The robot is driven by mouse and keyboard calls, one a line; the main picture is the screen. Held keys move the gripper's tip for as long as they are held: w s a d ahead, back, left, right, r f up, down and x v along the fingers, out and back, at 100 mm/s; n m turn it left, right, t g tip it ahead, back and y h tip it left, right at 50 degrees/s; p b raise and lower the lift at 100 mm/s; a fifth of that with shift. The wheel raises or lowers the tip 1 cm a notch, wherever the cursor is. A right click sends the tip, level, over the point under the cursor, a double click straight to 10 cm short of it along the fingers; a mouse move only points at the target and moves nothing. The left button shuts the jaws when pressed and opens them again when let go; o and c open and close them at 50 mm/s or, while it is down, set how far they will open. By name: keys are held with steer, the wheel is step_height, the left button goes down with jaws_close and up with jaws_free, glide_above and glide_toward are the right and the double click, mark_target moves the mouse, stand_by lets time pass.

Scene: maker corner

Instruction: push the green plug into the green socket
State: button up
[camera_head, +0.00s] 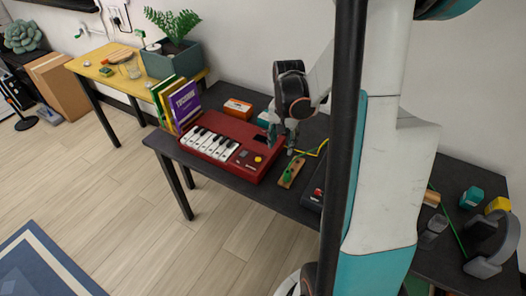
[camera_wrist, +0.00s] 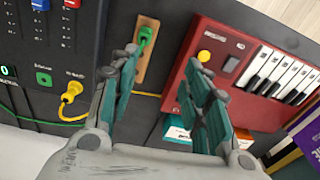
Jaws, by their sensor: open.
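The green plug (camera_wrist: 146,36) rests on a small wooden strip (camera_wrist: 141,72) between the dark mixer and the red keyboard. It also shows in the head view as a small green shape (camera_head: 288,174). The green socket (camera_wrist: 43,78) is on the black mixer panel (camera_wrist: 85,48) at the left of the wrist view; nothing is in it. My gripper (camera_wrist: 166,58) is open and empty, its fingers apart, with the plug seen beyond the left fingertip. In the head view my gripper (camera_head: 287,146) hangs above the table beside the strip. My arm hides much of the mixer in the head view.
A yellow plug (camera_wrist: 71,91) sits in the mixer by the green socket. A green cable (camera_wrist: 42,122) runs along the mixer edge. The red keyboard (camera_head: 224,144) stands left of the strip. Headphones (camera_head: 494,246) lie at the right. An orange box (camera_head: 238,108) is behind the keyboard.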

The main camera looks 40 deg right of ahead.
mark_target(287, 172)
steer(key=shift+s+d+f+m+g, duration=0.15)
steer(key=shift+s+d+f+m, duration=0.1)
steer(key=shift+s+d+f, duration=0.3)
steer(key=shift+s+d+f+m+g, duration=0.15)
steer(key=shift+s+d+f+m, duration=0.15)
steer(key=shift+d+f, duration=0.3)
steer(key=shift+r, duration=0.1)
step_height(287, 172, down, 9)
steer(key=b, duration=0.3)
steer(key=shift+r, duration=0.15)
steer(key=shift+a+f+b, duration=0.15)
steer(key=shift+f+b, duration=1.25)
steer(key=shift+f, duration=1.2)
